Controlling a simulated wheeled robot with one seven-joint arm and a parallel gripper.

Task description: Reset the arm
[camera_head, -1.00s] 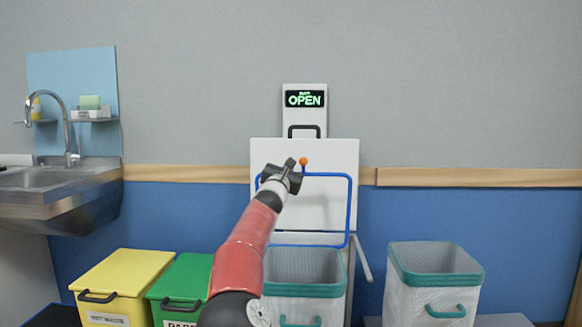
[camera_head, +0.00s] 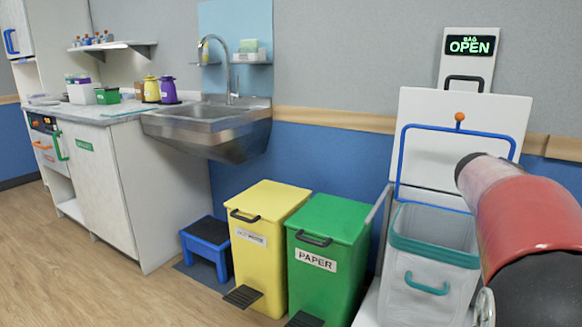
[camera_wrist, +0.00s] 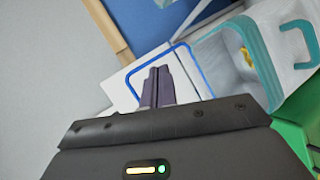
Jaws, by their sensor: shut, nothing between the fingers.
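My gripper (camera_wrist: 158,84) is shut and empty in the wrist view, its two dark fingers together. My red arm (camera_head: 525,220) reaches in from the right edge of the head view, and the gripper itself cannot be made out there. The white panel with a blue frame (camera_head: 405,150) and orange knob (camera_head: 459,117) stands upright behind the bin with the teal rim (camera_head: 428,252). The panel's blue frame (camera_wrist: 190,62) also shows beyond the fingers in the wrist view, with no visible contact.
A green "PAPER" bin (camera_head: 325,225) and a yellow bin (camera_head: 268,205) stand left of the teal-rimmed bin. A blue step stool (camera_head: 206,240), a steel sink (camera_head: 205,125) and a counter (camera_head: 90,115) with several items are further left. The wooden floor (camera_head: 60,270) at front left is clear.

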